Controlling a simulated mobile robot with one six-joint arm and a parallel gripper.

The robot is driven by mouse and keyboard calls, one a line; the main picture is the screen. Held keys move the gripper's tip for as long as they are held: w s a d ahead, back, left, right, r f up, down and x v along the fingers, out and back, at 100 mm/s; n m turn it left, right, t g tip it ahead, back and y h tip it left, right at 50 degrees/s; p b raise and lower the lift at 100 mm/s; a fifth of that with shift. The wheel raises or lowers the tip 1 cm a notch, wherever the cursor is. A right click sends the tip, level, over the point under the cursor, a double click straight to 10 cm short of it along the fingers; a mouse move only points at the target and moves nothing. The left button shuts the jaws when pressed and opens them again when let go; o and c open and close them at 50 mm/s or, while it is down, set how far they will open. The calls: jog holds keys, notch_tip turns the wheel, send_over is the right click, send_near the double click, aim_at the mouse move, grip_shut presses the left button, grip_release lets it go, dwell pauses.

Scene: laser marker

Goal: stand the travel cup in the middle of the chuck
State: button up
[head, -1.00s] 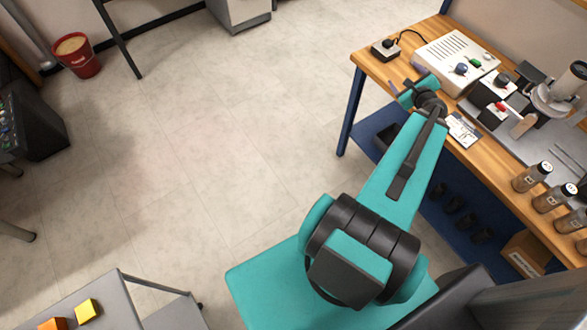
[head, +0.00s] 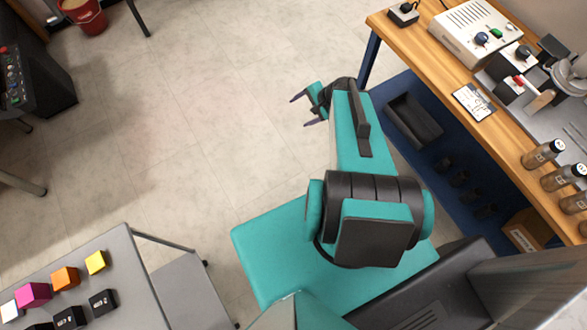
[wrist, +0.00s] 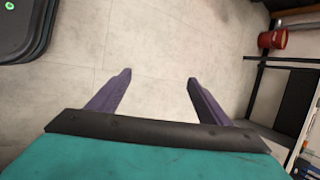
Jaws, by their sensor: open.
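My gripper (head: 299,111) is open and empty, held over the bare floor left of the wooden bench. In the wrist view its two purple fingers (wrist: 159,76) are spread with only floor between them. The grey and white machine (head: 569,75) is at the bench's right, cut by the frame edge. I cannot make out the chuck clearly.
The wooden bench (head: 447,77) carries a white control box (head: 470,30) and a printed card (head: 473,102). Its blue lower shelf (head: 400,83) holds dark bins. A grey cart (head: 130,275) with coloured blocks stands lower left. A red bucket (head: 85,15) is far left. The middle floor is clear.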

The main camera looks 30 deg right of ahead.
jog(key=s+a+f+n+g, duration=0.6)
jog(key=s+a+f+n, duration=0.15)
jog(key=s+a, duration=0.5)
jog(key=s+a+f+n+g+h, duration=0.2)
jog(key=s+n+g+h, duration=0.2)
jog(key=s+n, duration=0.4)
jog(key=shift+s+a+f, duration=0.15)
jog(key=shift+s+a, duration=0.05)
jog(key=shift+s, duration=1)
notch_tip(320, 180, down, 6)
jog(key=b, duration=0.6)
jog(key=shift+s+g, duration=0.2)
jog(key=shift+g, duration=0.2)
jog(key=shift+c, duration=0.2)
